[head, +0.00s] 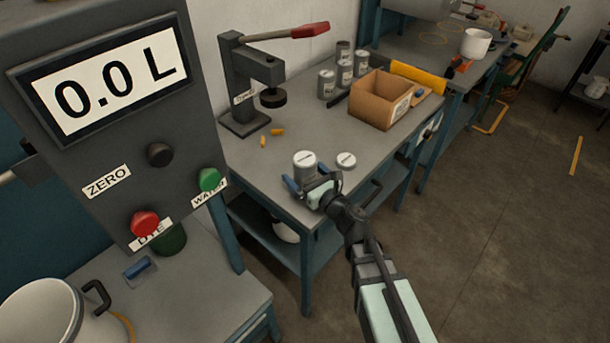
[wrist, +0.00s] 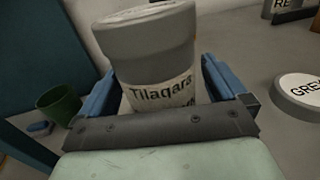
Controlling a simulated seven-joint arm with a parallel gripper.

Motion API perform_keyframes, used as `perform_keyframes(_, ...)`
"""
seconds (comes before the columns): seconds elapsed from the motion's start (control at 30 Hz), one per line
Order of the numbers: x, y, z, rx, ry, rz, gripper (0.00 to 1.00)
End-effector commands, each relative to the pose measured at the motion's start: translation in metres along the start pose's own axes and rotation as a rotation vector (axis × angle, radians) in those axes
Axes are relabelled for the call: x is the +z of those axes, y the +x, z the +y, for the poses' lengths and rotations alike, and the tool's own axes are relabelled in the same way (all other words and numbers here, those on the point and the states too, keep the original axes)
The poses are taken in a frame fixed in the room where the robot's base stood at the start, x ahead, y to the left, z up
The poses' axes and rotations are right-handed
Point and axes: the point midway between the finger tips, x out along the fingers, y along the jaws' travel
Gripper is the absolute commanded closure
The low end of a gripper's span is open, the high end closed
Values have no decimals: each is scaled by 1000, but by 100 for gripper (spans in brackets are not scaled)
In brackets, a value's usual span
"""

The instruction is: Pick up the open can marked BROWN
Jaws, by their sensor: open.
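A grey can (head: 304,165) stands near the front edge of the workbench. In the wrist view this can (wrist: 150,45) bears a pale label that reads "Tilaqara", with more text partly hidden below. No BROWN marking is readable on it. My gripper (head: 312,188) is open, its blue fingers on either side of the can at its lower part; whether they touch it I cannot tell. Several more grey labelled cans (head: 326,85) stand at the back of the bench, their words too small to read in the head view.
A lever press (head: 245,90), a cardboard box (head: 385,100) and small orange pieces (head: 277,132) are on the bench (head: 330,135). A control panel (head: 110,110) stands at left.

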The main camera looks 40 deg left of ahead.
Motion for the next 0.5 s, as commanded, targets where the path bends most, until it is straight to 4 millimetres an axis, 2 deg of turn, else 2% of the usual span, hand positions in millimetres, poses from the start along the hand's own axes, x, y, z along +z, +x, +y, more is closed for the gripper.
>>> perform_keyframes(0.13, 0, 0, 0, 0, 0, 0, 3)
perform_keyframes(0.5, 0, -1, 0, 0, 0, 0, 39)
